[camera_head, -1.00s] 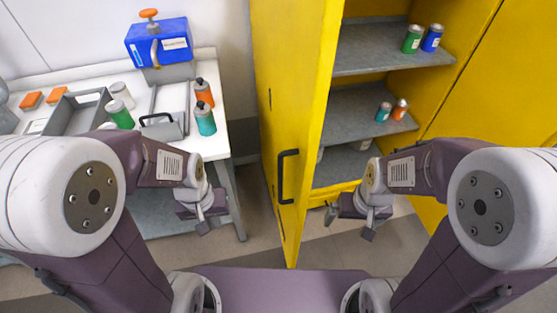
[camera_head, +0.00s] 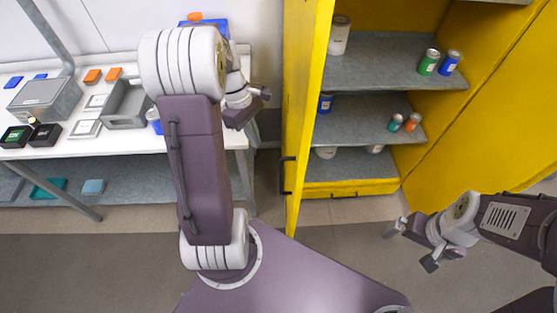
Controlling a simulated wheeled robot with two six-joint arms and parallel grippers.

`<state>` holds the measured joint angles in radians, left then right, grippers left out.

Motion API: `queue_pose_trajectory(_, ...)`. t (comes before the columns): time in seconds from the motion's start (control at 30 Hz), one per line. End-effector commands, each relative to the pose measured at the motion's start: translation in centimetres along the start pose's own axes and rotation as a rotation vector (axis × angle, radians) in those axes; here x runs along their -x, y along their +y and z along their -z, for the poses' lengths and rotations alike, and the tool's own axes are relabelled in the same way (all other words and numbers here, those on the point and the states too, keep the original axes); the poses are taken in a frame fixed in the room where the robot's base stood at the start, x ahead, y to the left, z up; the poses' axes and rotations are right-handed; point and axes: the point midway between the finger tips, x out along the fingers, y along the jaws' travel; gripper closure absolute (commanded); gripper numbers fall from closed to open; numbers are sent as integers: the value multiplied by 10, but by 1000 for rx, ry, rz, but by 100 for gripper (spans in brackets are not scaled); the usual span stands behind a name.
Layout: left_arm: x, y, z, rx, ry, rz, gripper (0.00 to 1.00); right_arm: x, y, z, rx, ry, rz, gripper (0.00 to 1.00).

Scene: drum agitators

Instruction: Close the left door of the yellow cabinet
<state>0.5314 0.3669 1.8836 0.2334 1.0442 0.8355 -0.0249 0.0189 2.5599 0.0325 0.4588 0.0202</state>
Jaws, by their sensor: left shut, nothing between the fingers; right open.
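The yellow cabinet (camera_head: 350,187) stands at the back right with its shelves exposed. Its left door (camera_head: 304,75) stands open, swung out toward me and seen nearly edge-on. The door's dark handle (camera_head: 283,176) shows on its left face. My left gripper (camera_head: 256,105) is shut and empty, raised to the left of the door and apart from it. My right gripper (camera_head: 410,247) is open and empty, low at the right, in front of the cabinet opening and clear of the door.
Cabinet shelves (camera_head: 385,60) hold several cans and bottles, including a green can (camera_head: 428,62). A white table (camera_head: 75,150) at the left carries trays and boxes, close to my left arm. Grey floor (camera_head: 350,235) is free in front of the cabinet.

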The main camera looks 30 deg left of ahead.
Motion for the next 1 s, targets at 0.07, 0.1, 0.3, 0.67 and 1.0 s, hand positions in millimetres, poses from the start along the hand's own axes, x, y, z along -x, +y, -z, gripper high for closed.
queue_pose_trajectory(0.07,-6,0,0,-2,-1,2,100,-1,0,0,0,0,0,0)
queue_pose_trajectory(0.1,-11,0,-1,-2,-3,3,100,-1,0,0,0,-1,0,0)
queue_pose_trajectory(0.3,-51,-1,-1,-3,-4,7,100,2,0,0,0,0,0,0)
queue_pose_trajectory(0.67,-104,-1,-22,-7,0,3,100,14,0,1,0,0,0,0)
queue_pose_trajectory(1.0,-111,0,-40,-4,1,1,100,18,0,2,0,0,0,0)
